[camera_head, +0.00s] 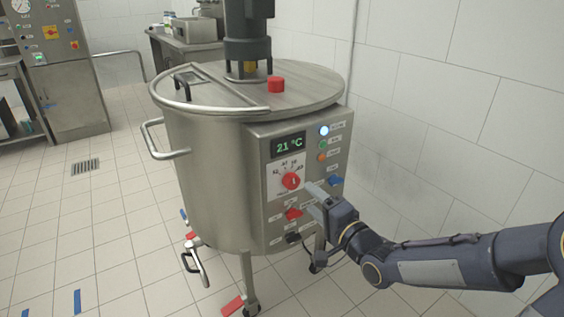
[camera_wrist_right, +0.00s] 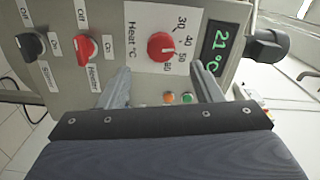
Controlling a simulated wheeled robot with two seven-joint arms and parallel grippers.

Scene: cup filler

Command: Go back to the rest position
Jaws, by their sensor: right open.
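My right gripper (camera_head: 316,200) is in front of the control panel of a steel vat, close to the red heat knob (camera_head: 291,181). In the right wrist view my right gripper (camera_wrist_right: 160,90) has its two fingers spread apart with nothing between them, and the red heat knob (camera_wrist_right: 161,46) shows beyond the fingertips. The red heater switch (camera_wrist_right: 87,50) and a black switch (camera_wrist_right: 33,46) are beside it. The display (camera_head: 288,145) reads 21 °C. I cannot tell from these views whether a finger touches the panel. My left gripper is not in view.
The steel vat (camera_head: 205,190) stands on legs with casters, with a handle (camera_head: 160,142) at its left. A tiled wall (camera_head: 440,110) is close on the right. The tiled floor (camera_head: 110,220) at the left is open. A steel cabinet (camera_head: 70,100) stands at the back left.

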